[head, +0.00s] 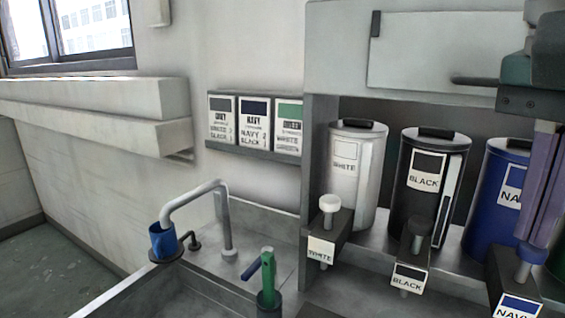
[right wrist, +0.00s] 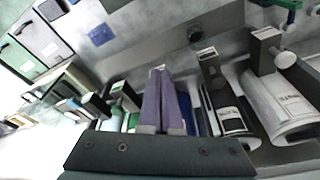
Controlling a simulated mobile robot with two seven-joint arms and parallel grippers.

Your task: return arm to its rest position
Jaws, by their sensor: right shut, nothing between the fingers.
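My right gripper (head: 537,236) hangs at the right edge of the head view, its purple fingers pointing down in front of the navy canister (head: 502,170). The fingers are together with nothing between them. In the right wrist view the same gripper (right wrist: 161,74) shows its two purple fingers side by side, pointing away from the dark palm. I cannot tell whether the fingers touch the canister or its dispenser. My left gripper is not in view.
White (head: 350,195) and black (head: 412,190) canisters stand left of the navy one, with labelled dispensers in front. A grey cabinet (head: 420,50) hangs above. A blue cup (head: 163,241) is under the curved spout (head: 228,220). A green upright (head: 268,275) stands at the sink.

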